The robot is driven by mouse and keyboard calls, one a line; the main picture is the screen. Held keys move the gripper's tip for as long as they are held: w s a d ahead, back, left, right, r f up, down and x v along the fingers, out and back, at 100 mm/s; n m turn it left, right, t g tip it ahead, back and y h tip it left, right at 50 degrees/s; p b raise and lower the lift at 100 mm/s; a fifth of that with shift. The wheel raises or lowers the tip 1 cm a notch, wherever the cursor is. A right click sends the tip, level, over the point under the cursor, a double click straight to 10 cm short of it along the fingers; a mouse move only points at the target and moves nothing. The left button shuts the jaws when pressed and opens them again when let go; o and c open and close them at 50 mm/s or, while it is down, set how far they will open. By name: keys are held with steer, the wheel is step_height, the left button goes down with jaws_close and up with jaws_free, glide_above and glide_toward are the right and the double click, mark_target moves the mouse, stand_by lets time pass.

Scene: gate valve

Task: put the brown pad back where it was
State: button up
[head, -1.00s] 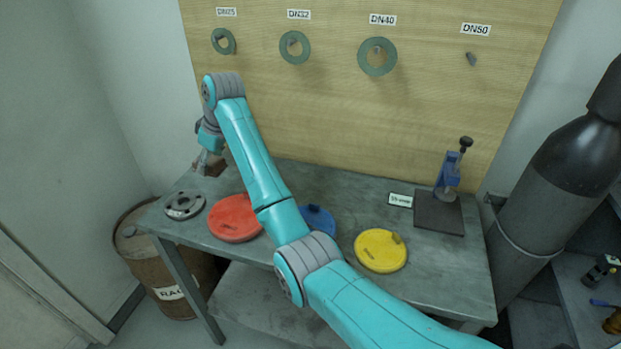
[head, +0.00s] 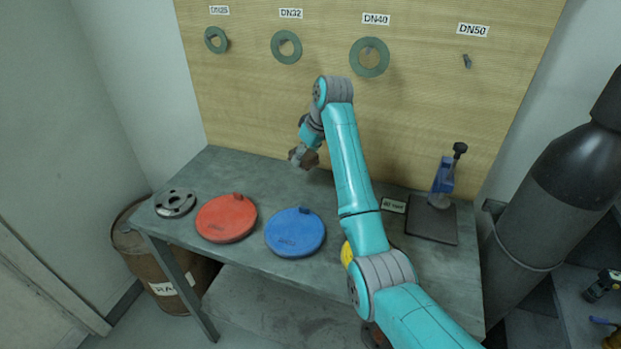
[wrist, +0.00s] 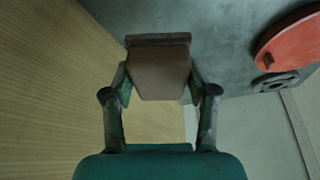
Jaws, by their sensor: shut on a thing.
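The brown pad (head: 311,160) is a small block held in my gripper (head: 301,155), above the back part of the grey workbench (head: 265,178) near the yellow board. In the wrist view the pad (wrist: 158,72) sits between the two fingers of my gripper (wrist: 160,84), which is shut on it. The pad appears clear of the bench, though its exact height is hard to tell.
A red disc (head: 226,219), a blue disc (head: 295,232) and a grey flange (head: 175,203) lie along the bench. A yellow disc (head: 346,254) is mostly hidden by my arm. Green rings hang on the board (head: 420,110). A dark cylinder (head: 545,190) stands at right.

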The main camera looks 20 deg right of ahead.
mark_target(313, 160)
step_height(313, 160, down, 8)
steer(key=shift+a+r, duration=0.1)
steer(key=shift+r, duration=0.05)
stand_by(0.4)
steer(key=o, duration=1.1)
steer(key=v, duration=1.2)
